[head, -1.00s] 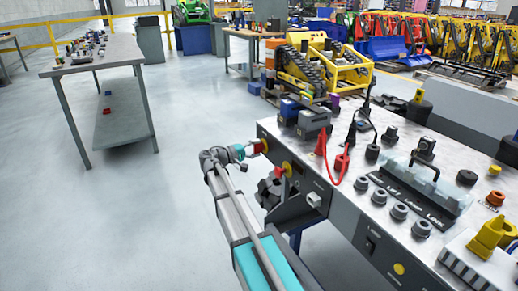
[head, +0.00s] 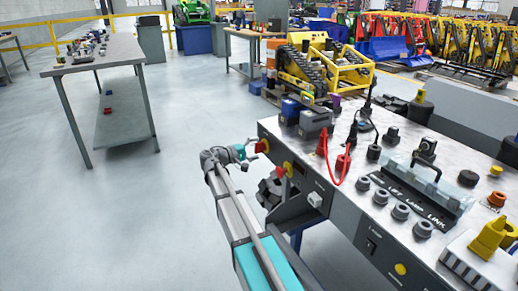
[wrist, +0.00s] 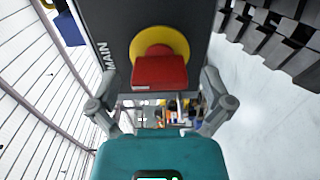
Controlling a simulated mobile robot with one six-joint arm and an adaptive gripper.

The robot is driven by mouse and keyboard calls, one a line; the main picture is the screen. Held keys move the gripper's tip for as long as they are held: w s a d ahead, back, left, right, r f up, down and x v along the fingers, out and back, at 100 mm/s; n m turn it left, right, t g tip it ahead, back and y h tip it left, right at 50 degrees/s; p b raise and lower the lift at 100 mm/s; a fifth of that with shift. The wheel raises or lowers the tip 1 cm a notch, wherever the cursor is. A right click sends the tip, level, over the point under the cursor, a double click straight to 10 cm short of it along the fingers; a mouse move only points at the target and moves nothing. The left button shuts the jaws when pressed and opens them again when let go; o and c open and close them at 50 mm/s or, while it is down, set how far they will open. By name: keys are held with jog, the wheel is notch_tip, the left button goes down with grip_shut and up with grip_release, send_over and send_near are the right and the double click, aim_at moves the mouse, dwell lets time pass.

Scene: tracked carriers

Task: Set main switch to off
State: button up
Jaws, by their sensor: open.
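The main switch is a red handle on a round yellow plate, on a dark panel marked MAIN. In the wrist view the red handle (wrist: 160,72) is straight ahead, set across the picture. My gripper (wrist: 160,82) is open, with one finger on each side of the handle and a gap on both sides. In the head view my gripper (head: 246,153) is at the near left end of the bench, close beside the switch (head: 262,146). The fingertips are small there, and contact cannot be made out.
A second red knob on yellow (head: 285,169) sits close to the right on the bench front. The bench top (head: 338,187) holds plugs, a red cable and several round sockets. A grey table (head: 110,70) stands at left; open floor lies between.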

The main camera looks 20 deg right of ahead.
jog(key=shift+a, duration=0.1)
jog(key=a, duration=1.1)
jog(key=shift+s+a, duration=0.2)
jog(key=shift+a, duration=0.2)
jog(key=s+f+y, duration=0.9)
jog(key=s+f, duration=0.4)
jog(key=s+a+f+y+p, duration=0.1)
jog(key=s+a+f+y, duration=0.1)
jog(key=s+a+y, duration=0.35)
jog(key=s+a+f+y, duration=0.3)
jog(key=s+a+y, duration=0.1)
jog(key=s, duration=0.3)
notch_tip(320, 180, up, 37)
jog(key=p, duration=3.6)
jog(key=shift+g, duration=0.3)
